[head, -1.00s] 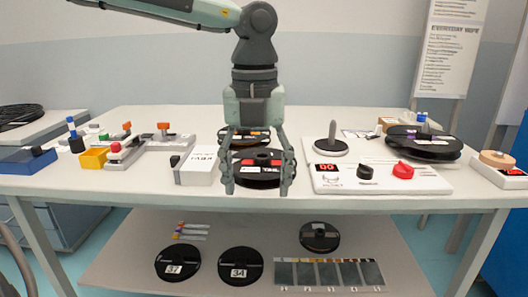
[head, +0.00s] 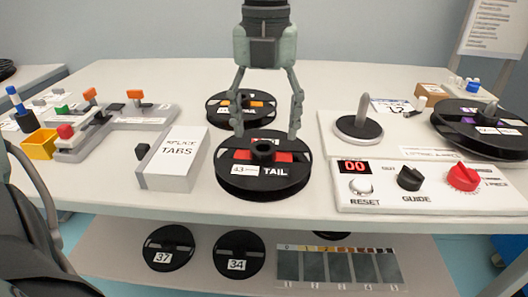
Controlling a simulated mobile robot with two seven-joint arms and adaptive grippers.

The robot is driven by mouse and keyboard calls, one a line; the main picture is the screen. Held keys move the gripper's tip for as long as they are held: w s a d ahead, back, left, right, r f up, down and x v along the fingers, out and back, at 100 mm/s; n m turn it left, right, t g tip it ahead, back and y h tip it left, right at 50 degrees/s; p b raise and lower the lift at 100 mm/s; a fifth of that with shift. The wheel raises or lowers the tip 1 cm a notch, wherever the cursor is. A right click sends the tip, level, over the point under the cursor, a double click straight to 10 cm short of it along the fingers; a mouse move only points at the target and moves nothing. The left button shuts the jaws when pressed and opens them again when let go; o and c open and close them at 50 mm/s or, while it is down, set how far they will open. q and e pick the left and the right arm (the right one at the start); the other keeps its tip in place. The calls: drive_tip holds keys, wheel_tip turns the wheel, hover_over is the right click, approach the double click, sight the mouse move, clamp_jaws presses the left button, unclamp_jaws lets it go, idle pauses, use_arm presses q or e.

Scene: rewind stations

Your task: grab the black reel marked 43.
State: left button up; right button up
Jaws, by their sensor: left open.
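The black reel marked 43 (head: 262,185) lies flat near the front edge of the table. It has a hub in the middle, red patches and the word TAIL on its top. My left gripper (head: 267,135) is open and points down, its two fingers spread over the far part of this reel. I cannot tell whether the fingers touch it.
Another black reel (head: 240,105) with orange patches lies just behind. A white splice tabs box (head: 171,158) stands left, and a rewind station (head: 420,187) with knobs stands right. Reels 37 (head: 169,249) and 34 (head: 238,253) lie on the lower shelf.

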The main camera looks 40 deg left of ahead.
sight(263, 157)
use_arm(q)
drive_tip(key=f, duration=0.6)
drive_tip(key=shift+w+a+f+p, duration=0.1)
drive_tip(key=shift+a+f+p, duration=0.15)
drive_tip(key=shift+a+p, duration=0.05)
drive_tip(key=c, duration=1.4)
